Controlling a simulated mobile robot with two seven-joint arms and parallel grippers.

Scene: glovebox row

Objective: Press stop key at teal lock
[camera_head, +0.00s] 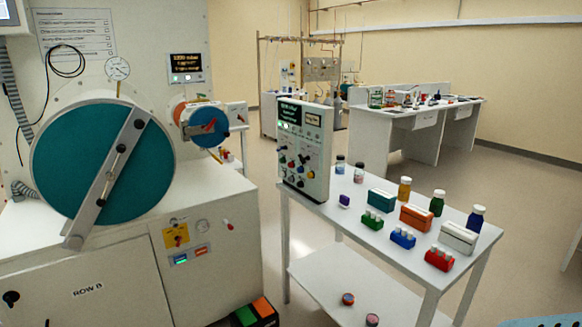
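The teal lock (65,150) is a large round door on the white cabinet at the left, with a grey diagonal bar across it. The bar's lower end reaches past the rim. Low on the cabinet front, right of the lock, is a small key panel (190,256) with a green-lit key and a blue-lit key. Key labels are too small to read, so I cannot tell which is stop. Neither gripper is in view.
A smaller blue round lock (209,134) with a red handle is on the cabinet's right. A white table (345,218) at the right holds a control panel (305,150), bottles and coloured boxes. A green-and-orange box (255,312) is on the floor.

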